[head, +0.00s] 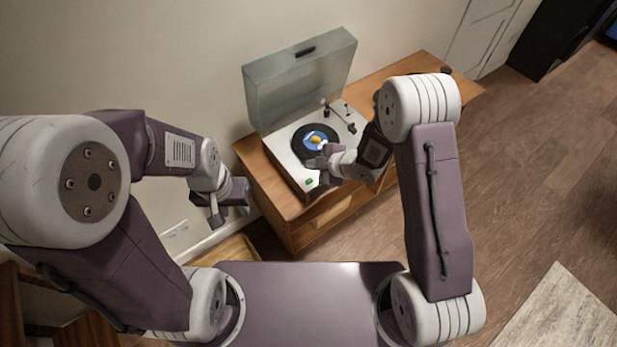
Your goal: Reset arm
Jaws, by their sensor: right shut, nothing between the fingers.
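My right gripper (318,168) is shut and empty. It is in front of the record player (284,157) in the picture, over its near side, and hides part of it. I cannot tell whether it touches the player. My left gripper (228,205) hangs to the left of the wooden cabinet (272,190), apart from the record player. Its fingers are small and seen at an angle, so I cannot tell whether they are open.
The player's clear lid (297,80) stands open against the wall. A wooden tray-like object (236,250) is low at the left. A light rug (560,315) lies at the lower right. The wooden floor at the right is clear.

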